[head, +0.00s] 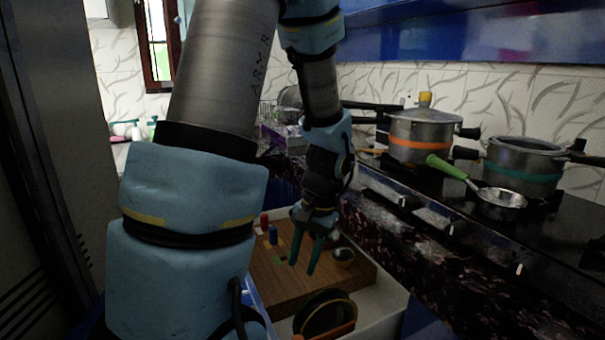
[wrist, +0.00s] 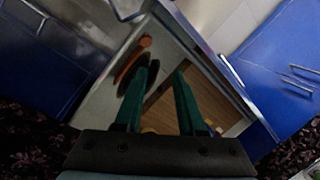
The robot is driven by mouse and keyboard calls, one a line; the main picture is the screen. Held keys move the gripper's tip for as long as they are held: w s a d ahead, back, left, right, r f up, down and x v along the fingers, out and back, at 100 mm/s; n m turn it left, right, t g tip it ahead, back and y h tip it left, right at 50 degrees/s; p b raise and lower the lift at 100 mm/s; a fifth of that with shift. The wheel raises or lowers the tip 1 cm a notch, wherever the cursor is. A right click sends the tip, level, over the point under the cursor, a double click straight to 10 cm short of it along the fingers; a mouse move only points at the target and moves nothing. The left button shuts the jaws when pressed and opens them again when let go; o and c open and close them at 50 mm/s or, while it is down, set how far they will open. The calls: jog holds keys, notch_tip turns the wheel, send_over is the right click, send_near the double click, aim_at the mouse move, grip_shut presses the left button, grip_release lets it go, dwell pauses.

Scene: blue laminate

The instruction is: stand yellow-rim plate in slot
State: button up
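A dark round plate with a yellowish rim (head: 324,316) stands on edge in the open drawer, at the bottom of the head view. An orange bar (head: 334,332) crosses its lower front. In the wrist view, dark discs seen nearly edge-on (wrist: 134,76) lie left of my gripper beside an orange piece (wrist: 144,42). I cannot tell which slot is free. My gripper (head: 302,267) points down over the drawer, behind the plate in the head view. Its two green fingers are apart with nothing between them; they also show in the wrist view (wrist: 165,69).
The white drawer (head: 382,312) holds a wooden board (head: 291,283) with small red and blue pieces (head: 268,230) and a small round item (head: 343,256). The dark counter edge (head: 410,250) is close on the right. Pots (head: 420,140) and a green-handled pan (head: 497,202) stand above.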

jog(key=s+a+r+n+t+h+p, duration=0.1)
jog(key=s+a+r+n+h+p, duration=0.1)
jog(key=a+r+n, duration=0.2)
jog(key=a+r, duration=0.3)
jog(key=shift+r+t+h, duration=0.3)
jog(key=shift+r, duration=0.05)
jog(key=shift+s+d, duration=0.1)
dwell(2.3)
